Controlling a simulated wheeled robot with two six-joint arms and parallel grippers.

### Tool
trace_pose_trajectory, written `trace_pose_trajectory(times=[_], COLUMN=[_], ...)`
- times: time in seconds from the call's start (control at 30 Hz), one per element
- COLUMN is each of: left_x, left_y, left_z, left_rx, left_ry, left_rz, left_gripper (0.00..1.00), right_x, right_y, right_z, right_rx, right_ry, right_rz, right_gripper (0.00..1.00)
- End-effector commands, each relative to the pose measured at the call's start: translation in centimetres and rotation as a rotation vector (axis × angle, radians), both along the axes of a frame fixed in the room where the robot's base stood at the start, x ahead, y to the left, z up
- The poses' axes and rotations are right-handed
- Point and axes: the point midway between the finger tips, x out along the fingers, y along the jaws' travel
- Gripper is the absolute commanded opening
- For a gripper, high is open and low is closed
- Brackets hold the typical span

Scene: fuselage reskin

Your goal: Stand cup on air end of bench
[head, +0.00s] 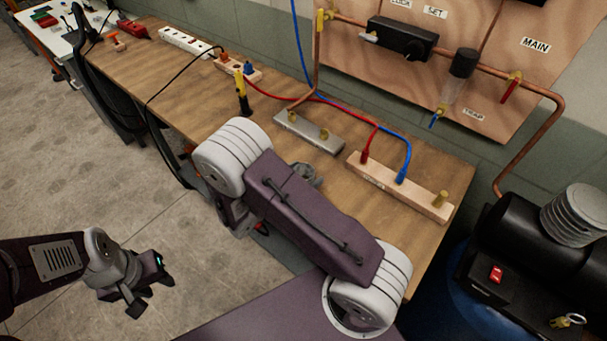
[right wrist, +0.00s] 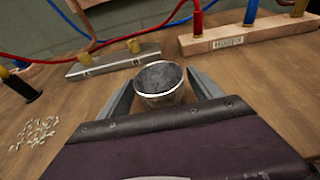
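The cup (right wrist: 162,86), a round metal-looking vessel with a bright rim and dark inside, stands between the fingers of my right gripper (right wrist: 160,88) in the right wrist view. Both fingers appear to press its sides; its base is hidden, so I cannot tell whether it touches the wood. My left gripper (head: 152,292) is open and empty over the floor, left of the bench.
A grey metal block (head: 308,131) and a wooden block (head: 400,187) with red and blue hoses lie along the bench's back. A yellow-black tool (head: 242,92) and power strips (head: 190,44) are farther left. Pale scraps (right wrist: 35,133) lie on the bench. Copper pipes hang above.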

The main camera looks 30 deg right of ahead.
Motion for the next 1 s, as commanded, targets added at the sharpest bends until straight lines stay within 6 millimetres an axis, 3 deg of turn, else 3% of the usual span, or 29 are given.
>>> trace_pose_trajectory(times=[0.17, 0.23, 0.7, 0.9, 1.0], left_x=[0.0, 0.0, 0.0, 0.0, 0.0], left_y=[0.0, 0.0, 0.0, 0.0, 0.0], left_z=[0.4, 0.2, 0.2, 0.2, 0.2], left_rx=[0.000, 0.000, 0.000, 0.000, 0.000], left_ry=[0.000, 0.000, 0.000, 0.000, 0.000], left_rz=[0.000, 0.000, 0.000, 0.000, 0.000], left_gripper=[0.36, 0.36, 0.36, 0.36, 0.36], right_x=[0.0, -0.3, -3.9, -4.4, -5.1], right_y=[0.1, 1.1, 9.7, 10.7, 9.6], right_z=[0.6, 0.7, 3.5, 3.9, 3.7], right_rx=[0.000, 0.000, 0.001, 0.000, 0.043], right_ry=[-0.001, -0.003, -0.003, 0.000, 0.001], right_rz=[0.001, 0.003, 0.002, 0.000, -0.057], right_gripper=[0.75, 0.75, 0.75, 0.75, 0.75])
